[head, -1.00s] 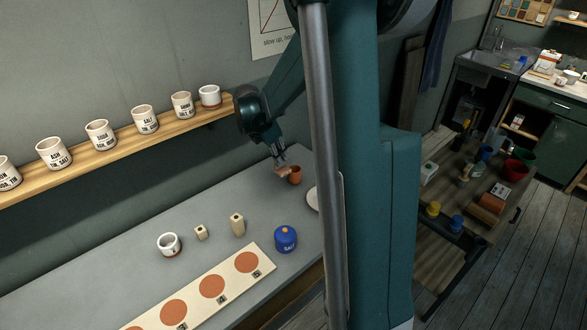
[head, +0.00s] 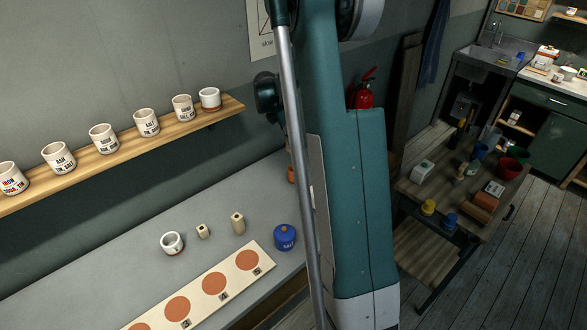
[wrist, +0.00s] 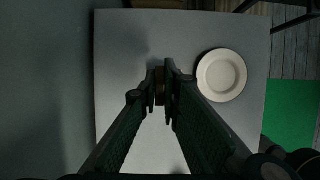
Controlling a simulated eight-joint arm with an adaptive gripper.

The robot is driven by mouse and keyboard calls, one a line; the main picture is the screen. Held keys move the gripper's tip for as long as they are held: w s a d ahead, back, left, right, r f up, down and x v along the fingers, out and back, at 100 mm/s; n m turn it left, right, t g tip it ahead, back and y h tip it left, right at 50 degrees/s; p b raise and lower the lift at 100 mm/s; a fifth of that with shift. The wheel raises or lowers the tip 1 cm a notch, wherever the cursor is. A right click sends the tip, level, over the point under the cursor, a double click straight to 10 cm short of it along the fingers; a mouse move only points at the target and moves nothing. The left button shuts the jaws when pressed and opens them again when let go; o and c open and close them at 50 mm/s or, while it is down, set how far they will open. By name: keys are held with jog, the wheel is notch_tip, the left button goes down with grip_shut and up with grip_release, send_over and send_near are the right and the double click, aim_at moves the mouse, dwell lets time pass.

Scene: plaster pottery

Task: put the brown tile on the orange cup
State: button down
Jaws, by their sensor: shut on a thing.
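My gripper (wrist: 163,75) shows in the wrist view, its fingers shut on the brown tile (wrist: 159,92), a small dark brown piece seen nearly edge-on above the grey table. In the head view my gripper and the tile are hidden behind my own arm and column. The orange cup (head: 291,173) shows there only as a sliver on the table beside my column. I cannot make out the cup in the wrist view, so I cannot tell how the tile lies relative to it.
A white plate (wrist: 221,75) lies right of my gripper. Labelled cups line the wall shelf (head: 130,143).

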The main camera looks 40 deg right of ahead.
aim_at(291, 148)
jog(key=shift+f, duration=0.1)
jog(key=shift+f, duration=3)
jog(key=shift+f, duration=1.9)
jog(key=shift+f, duration=0.1)
jog(key=c, duration=3)
grip_release()
jog(key=o, duration=0.4)
jog(key=shift+o, duration=0.2)
